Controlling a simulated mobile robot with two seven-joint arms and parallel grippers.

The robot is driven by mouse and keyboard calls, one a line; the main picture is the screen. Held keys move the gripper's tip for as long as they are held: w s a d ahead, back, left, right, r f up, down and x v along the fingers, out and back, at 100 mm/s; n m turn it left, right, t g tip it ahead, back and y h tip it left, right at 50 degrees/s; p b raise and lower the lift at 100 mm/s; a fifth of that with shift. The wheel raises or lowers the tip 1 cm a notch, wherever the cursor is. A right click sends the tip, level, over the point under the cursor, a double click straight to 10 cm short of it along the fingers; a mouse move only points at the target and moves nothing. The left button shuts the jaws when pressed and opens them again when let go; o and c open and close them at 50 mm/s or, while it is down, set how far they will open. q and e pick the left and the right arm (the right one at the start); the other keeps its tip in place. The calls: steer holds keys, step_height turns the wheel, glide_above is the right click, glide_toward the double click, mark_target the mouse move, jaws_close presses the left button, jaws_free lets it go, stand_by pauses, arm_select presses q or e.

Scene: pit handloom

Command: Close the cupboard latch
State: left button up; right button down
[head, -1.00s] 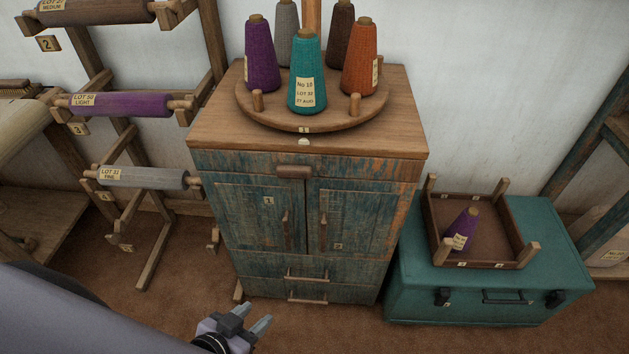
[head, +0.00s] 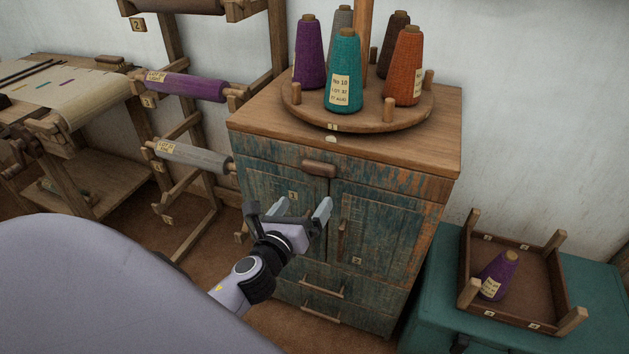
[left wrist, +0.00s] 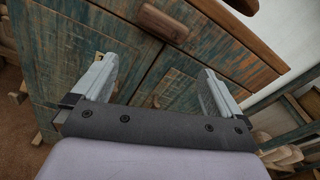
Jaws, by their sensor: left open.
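The worn blue-green cupboard (head: 384,190) has two doors, the left door (head: 262,188) and right door (head: 378,232), which look shut. The brown wooden latch (head: 319,168) lies roughly level on the rail above the seam between them. It also shows in the left wrist view (left wrist: 163,22), beyond the fingers. My left gripper (head: 304,206) is open and empty in front of the doors, below the latch and apart from it. In the left wrist view both fingers (left wrist: 158,70) point toward the cupboard front. The left door's handle is hidden behind the gripper. My right gripper is out of view.
A round wooden stand (head: 350,118) with several yarn cones sits on the cupboard top. A teal chest (head: 428,310) with a wooden tray (head: 520,318) stands at the right. A rack of rollers (head: 185,86) stands at the left.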

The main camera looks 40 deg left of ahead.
mark_target(317, 171)
arm_select(q)
steer(key=shift+w+a+r+m+t+y, duration=0.15)
steer(key=shift+w+a+r+m, duration=0.3)
steer(key=shift+w, duration=0.95)
steer(key=shift+w+a+r+m+t+y, duration=0.1)
steer(key=shift+w+a+r+m, duration=0.15)
steer(key=shift+w+a+m, duration=0.75)
steer(key=shift+w+d+r+m+t+y, duration=0.15)
steer(key=shift+w+r+m, duration=0.15)
steer(key=shift+w, duration=1.5)
steer(key=c, duration=0.8)
